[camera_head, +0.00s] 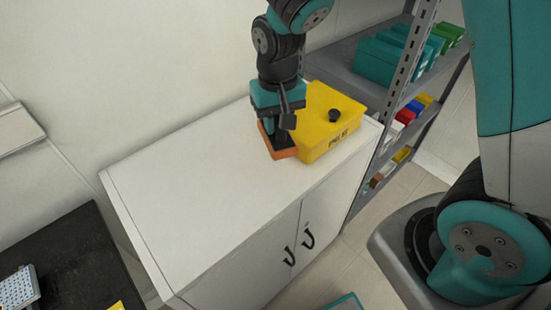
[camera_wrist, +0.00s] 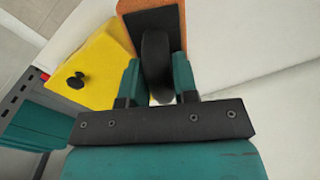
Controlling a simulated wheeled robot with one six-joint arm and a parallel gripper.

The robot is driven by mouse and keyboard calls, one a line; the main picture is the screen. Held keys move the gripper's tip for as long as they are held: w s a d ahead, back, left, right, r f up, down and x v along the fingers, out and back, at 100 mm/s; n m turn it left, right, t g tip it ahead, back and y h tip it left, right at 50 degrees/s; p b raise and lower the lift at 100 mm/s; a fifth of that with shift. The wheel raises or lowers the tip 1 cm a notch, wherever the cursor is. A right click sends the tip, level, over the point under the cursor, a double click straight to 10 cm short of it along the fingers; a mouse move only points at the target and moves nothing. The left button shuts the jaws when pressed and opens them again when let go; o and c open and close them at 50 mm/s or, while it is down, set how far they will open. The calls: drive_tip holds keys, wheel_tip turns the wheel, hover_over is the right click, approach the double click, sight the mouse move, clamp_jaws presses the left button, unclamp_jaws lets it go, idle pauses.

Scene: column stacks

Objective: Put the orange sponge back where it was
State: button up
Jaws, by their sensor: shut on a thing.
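The orange sponge (camera_head: 287,153) is a flat block with a dark top plate and a black upright grip. It is at the far end of the white cabinet top, just left of the yellow box. I cannot tell whether it rests on the cabinet or hangs slightly above it. My gripper (camera_head: 279,122) points down over it and is shut on its black grip. In the wrist view, my teal fingers (camera_wrist: 157,80) stand on both sides of the grip, and the sponge's orange edge (camera_wrist: 128,6) shows beyond. Much of the sponge is hidden by my gripper and its own dark plate.
The yellow lidded box (camera_head: 345,108) with a black knob stands close beside the sponge. The white cabinet top (camera_head: 200,190) is clear toward the front left. A grey shelf rack (camera_head: 385,120) with coloured bins stands to the right. A dark table (camera_head: 75,255) is at lower left.

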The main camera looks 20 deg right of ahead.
wheel_tip(320, 180, down, 12)
drive_tip(key=shift+f+p, duration=0.1)
drive_tip(key=shift+p, duration=0.4)
drive_tip(key=shift+f, duration=0.2)
drive_tip(key=o, duration=0.9)
drive_tip(key=shift+r, duration=0.1)
